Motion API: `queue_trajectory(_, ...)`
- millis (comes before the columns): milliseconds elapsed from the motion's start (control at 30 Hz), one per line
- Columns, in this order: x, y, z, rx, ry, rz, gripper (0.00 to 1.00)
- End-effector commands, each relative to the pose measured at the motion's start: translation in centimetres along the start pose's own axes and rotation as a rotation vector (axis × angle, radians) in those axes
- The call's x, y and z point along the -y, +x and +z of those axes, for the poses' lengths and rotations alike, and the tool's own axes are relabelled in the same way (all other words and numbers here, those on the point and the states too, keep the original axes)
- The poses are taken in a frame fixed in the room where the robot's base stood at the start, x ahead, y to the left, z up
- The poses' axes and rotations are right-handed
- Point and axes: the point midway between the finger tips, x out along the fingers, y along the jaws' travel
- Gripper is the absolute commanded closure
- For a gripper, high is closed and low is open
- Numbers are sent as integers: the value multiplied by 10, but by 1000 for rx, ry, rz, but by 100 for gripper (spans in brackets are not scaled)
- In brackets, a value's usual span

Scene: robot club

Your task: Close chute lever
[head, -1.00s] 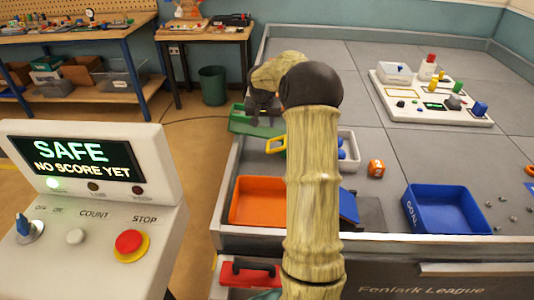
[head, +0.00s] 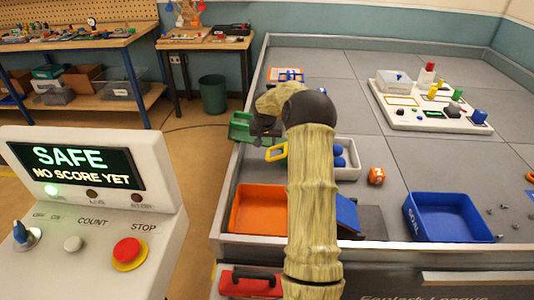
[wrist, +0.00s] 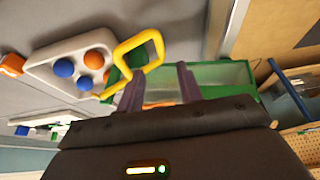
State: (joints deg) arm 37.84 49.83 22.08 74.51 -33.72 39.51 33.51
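A yellow loop-shaped handle (head: 276,152), which looks like the chute lever, stands at the left side of the table, partly hidden by my arm. It also shows in the wrist view (wrist: 157,47), close to my left finger. I cannot tell whether they touch. My gripper (head: 256,132) is just beyond the handle in the head view, over the green bin (head: 238,126). In the wrist view my gripper (wrist: 158,82) has its two fingers apart, with nothing between them but the green bin behind. A blue sloped panel (head: 346,213) is partly hidden behind my arm.
The score console (head: 92,215) stands at the left. Bare table (head: 400,150) lies to the right.

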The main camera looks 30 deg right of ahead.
Motion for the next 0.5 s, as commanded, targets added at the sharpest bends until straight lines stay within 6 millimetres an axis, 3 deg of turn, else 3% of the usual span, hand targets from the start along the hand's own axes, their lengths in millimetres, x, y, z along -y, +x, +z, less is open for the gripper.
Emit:
queue_trajectory(200, 0, 41, 1, 3, 1, -1, 64)
queue_trajectory(500, 0, 86, 0, 1, 1, -1, 64)
